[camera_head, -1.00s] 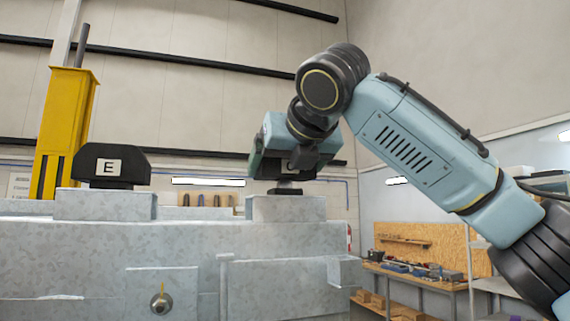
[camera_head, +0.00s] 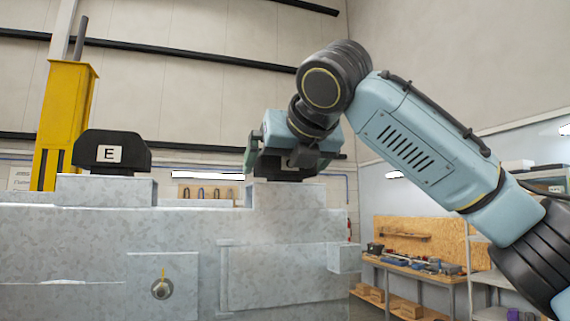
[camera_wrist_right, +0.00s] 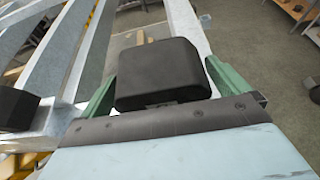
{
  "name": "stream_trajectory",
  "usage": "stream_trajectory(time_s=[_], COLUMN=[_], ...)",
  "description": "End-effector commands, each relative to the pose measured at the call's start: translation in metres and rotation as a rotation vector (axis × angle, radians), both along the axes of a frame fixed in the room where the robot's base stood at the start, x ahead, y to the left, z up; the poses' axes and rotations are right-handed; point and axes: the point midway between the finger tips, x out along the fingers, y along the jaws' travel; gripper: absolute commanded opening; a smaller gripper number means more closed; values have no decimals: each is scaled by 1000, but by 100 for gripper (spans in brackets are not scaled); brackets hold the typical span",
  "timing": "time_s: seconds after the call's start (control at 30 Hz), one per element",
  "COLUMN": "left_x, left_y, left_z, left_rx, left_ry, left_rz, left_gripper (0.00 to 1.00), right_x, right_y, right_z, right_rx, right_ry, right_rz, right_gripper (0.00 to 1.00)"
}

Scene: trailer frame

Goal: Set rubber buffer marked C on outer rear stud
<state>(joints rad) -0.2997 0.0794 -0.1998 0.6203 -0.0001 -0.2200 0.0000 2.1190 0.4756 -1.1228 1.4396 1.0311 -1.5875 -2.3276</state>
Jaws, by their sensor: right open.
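The black rubber buffer for the outer rear stud (camera_head: 272,170) sits low on the right-hand block (camera_head: 285,195) of the grey trailer frame; its label is mostly hidden behind my right gripper (camera_head: 288,158). The stud is hidden under it. In the right wrist view the black buffer (camera_wrist_right: 165,75) lies between the spread green fingers of my right gripper (camera_wrist_right: 160,78), with a gap visible beside the right finger. The gripper is open around it. My left gripper is out of view.
Another black buffer marked E (camera_head: 108,154) sits on the left-hand block (camera_head: 107,190) of the frame. A yellow post (camera_head: 62,120) stands behind at the left. A workbench (camera_head: 415,268) with tools is at the back right.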

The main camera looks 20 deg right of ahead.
Motion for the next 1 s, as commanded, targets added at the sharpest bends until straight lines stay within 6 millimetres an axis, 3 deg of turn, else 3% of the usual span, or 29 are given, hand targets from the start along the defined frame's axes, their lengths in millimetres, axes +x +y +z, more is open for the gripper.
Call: stream_trajectory(time_s=[0.17, 0.6, 0.8, 1.0], left_x=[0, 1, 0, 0], left_y=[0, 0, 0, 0], left_z=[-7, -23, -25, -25], left_rx=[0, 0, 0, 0], left_ry=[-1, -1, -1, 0], left_rz=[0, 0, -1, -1], left_gripper=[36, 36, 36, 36], right_x=[-23, -107, -121, -122], right_y=[0, -3, -4, -4], right_z=[9, 44, 51, 51], right_rx=[1, 1, 0, 0], right_ry=[-6, -5, -3, -2], right_rz=[2, 2, 1, 1], right_gripper=[100, 100, 100, 100])
